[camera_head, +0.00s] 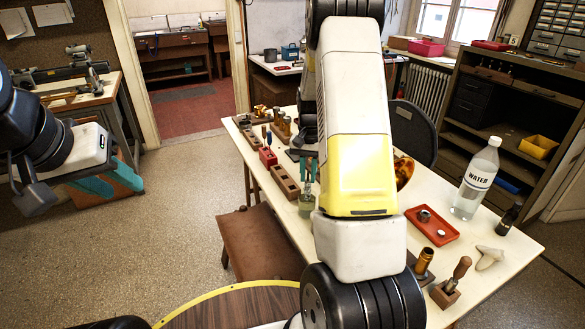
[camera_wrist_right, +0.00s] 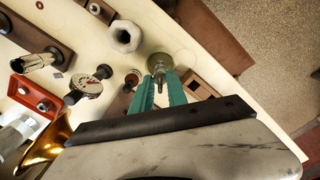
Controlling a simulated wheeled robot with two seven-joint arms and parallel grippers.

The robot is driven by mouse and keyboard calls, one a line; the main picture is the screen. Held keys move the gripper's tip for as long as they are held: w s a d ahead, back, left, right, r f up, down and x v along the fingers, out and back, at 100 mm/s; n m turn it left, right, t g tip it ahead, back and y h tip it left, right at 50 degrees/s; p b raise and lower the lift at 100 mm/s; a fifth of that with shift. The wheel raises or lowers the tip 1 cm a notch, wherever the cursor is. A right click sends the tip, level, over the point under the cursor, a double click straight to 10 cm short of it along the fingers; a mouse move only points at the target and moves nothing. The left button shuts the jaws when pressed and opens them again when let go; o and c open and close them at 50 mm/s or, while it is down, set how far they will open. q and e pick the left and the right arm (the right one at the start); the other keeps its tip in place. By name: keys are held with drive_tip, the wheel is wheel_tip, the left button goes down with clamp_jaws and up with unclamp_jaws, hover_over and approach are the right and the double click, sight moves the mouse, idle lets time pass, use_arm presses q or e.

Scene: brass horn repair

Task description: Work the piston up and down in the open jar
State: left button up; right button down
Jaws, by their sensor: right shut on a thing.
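The open glass jar (camera_head: 306,208) stands at the near left edge of the bench, partly hidden by my right arm. In the right wrist view the fingers (camera_wrist_right: 160,86) are shut on a small dark grey piece, the piston (camera_wrist_right: 158,79), at the jar mouth. How deep the piston sits is unclear. My left gripper (camera_head: 110,186) is away from the bench at the far left, its teal fingers apart and empty.
A wooden block with holes (camera_head: 285,182) and a red holder (camera_head: 267,157) stand beside the jar. A red tray (camera_head: 432,226), a water bottle (camera_head: 476,180) and a wooden-handled tool (camera_head: 457,274) are to the right. A brown stool (camera_head: 257,245) is by the near edge.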

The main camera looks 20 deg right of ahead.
drive_tip(key=shift+r, duration=2.75)
